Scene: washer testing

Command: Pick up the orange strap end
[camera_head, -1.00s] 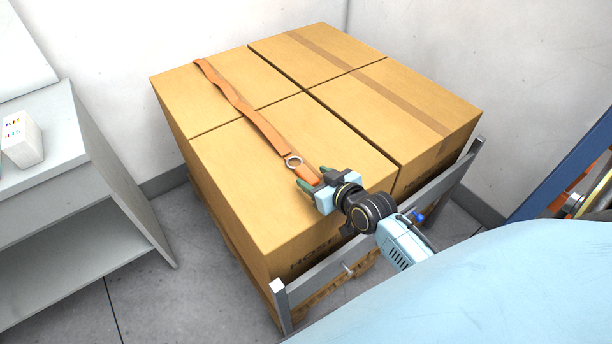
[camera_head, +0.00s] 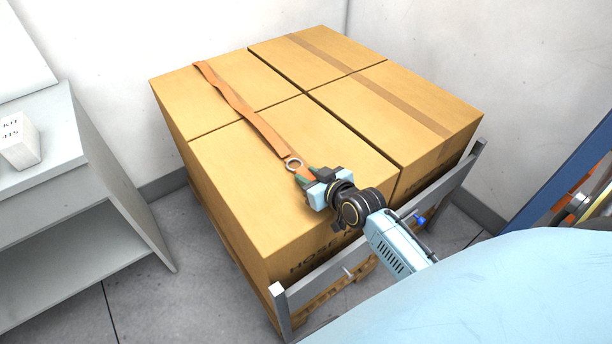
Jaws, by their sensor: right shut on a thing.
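The orange strap (camera_head: 240,106) lies across the tops of the cardboard boxes, from the far left edge towards the front middle. A metal ring (camera_head: 294,164) sits near its front end. The orange strap end (camera_head: 304,172) lies just past the ring. The fingers hide part of the strap end. The rest of the strap lies on the boxes. My left gripper is not in view.
Several cardboard boxes (camera_head: 400,100) stand together on a wooden pallet behind a grey metal rail (camera_head: 375,247). A grey shelf (camera_head: 70,140) with a white kit box (camera_head: 18,143) stands at the left. White walls close off the back.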

